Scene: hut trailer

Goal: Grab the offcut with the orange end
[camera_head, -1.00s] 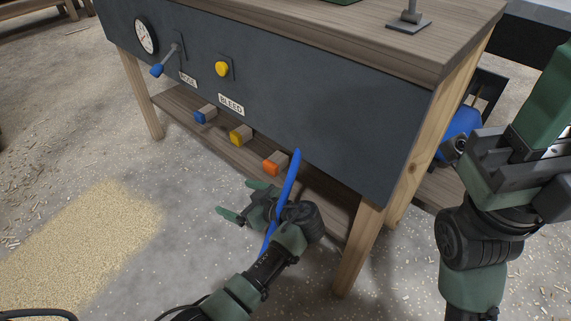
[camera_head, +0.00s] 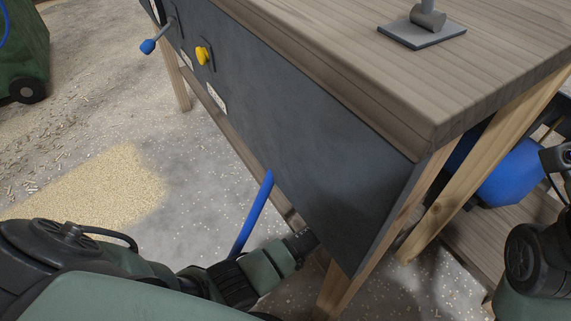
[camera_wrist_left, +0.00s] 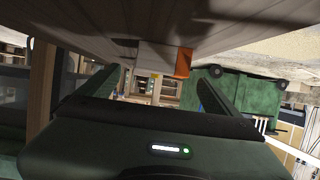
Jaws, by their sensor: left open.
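The offcut with the orange end (camera_wrist_left: 183,62) shows in the left wrist view, its orange face toward the right and its pale side toward the middle. It lies just beyond my left gripper (camera_wrist_left: 157,84), whose two dark green fingers stand apart with nothing visibly held between them. I cannot tell the exact gap to the offcut. In the head view my left forearm reaches down to the bench's dark front panel (camera_head: 330,165); the panel hides the left fingers and the offcut. My right arm shows at the right edge, but its gripper fingers are out of frame.
A blue rod (camera_head: 252,215) stands slanted beside my left forearm. The wooden bench top (camera_head: 330,60) overhangs the panel, with a blue-knobbed lever (camera_head: 149,46) and yellow knob (camera_head: 203,55). A blue tank (camera_head: 512,178) sits under the bench. Floor at left has sawdust (camera_head: 95,190).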

